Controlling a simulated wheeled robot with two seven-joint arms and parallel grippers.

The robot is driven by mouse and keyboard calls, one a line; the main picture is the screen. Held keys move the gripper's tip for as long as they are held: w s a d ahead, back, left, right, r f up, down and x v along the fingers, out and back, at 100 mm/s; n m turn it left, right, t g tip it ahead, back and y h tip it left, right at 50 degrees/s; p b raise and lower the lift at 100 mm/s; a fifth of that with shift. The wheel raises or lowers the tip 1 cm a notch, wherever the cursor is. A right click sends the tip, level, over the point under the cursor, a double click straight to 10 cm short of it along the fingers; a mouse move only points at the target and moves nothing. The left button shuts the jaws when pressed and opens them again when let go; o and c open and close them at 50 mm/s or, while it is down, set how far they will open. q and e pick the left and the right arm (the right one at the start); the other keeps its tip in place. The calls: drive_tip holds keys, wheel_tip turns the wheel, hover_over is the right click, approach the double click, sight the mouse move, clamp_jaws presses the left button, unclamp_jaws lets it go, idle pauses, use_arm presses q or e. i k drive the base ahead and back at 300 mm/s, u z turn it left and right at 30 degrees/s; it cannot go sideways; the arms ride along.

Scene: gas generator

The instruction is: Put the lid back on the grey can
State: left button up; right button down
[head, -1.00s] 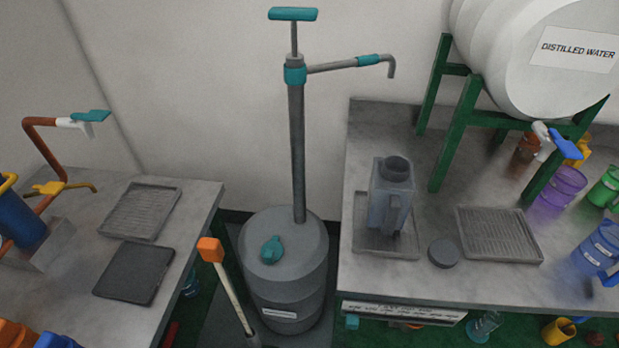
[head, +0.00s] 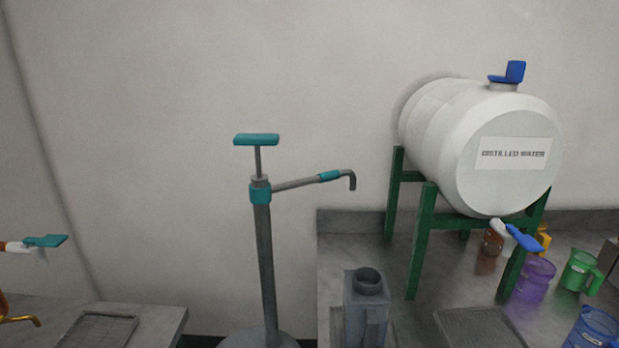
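The grey can (head: 365,312) stands upright on the right-hand counter, near its left edge. Its round mouth (head: 369,279) is open, with no lid on it. Its lower part is cut off by the bottom of the view. The lid is not in the view now; a dark round cap lay on the counter just right of the can in the earlier picture. Neither of my grippers shows.
A white distilled water barrel (head: 480,140) rests on a green stand (head: 424,235) behind and right of the can. A hand pump (head: 265,260) with a spout stands left of the counter. A tray (head: 478,328) lies right of the can. Purple (head: 534,281) and green (head: 580,271) jugs stand farther right.

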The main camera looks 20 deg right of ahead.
sight(366, 303)
drive_tip(key=z, duration=1.65)
